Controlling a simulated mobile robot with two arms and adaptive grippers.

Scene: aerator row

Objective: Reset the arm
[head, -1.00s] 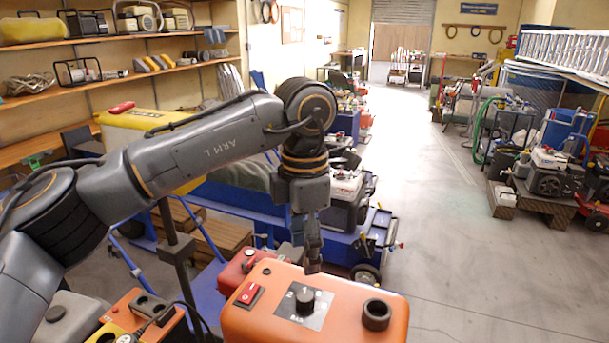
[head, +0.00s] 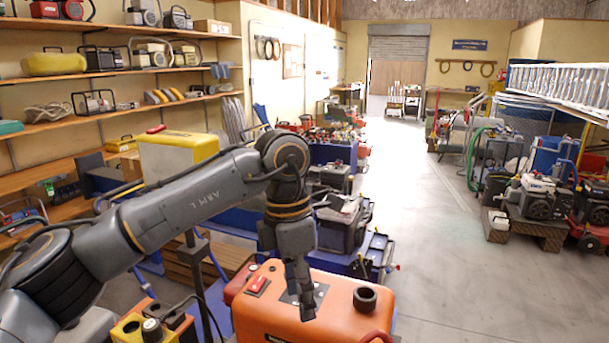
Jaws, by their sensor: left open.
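My left arm comes in from the left, and my left gripper (head: 305,312) points down over the orange machine (head: 345,312) at the bottom middle. Its jaws are open, with nothing seen between them. The gripper covers most of the dark control plate (head: 319,292) and hides its black knob. I cannot tell whether the fingertips touch the machine. The red switch (head: 258,284) lies left of the gripper, and the black round cap (head: 365,298) lies right of it. My right gripper is out of view.
A yellow box (head: 178,158) stands behind my left arm, below shelves (head: 110,91) of equipment. Blue carts with machines stand beyond the orange machine. An engine unit (head: 540,197) stands on a pallet at the right. The middle floor (head: 435,230) is clear.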

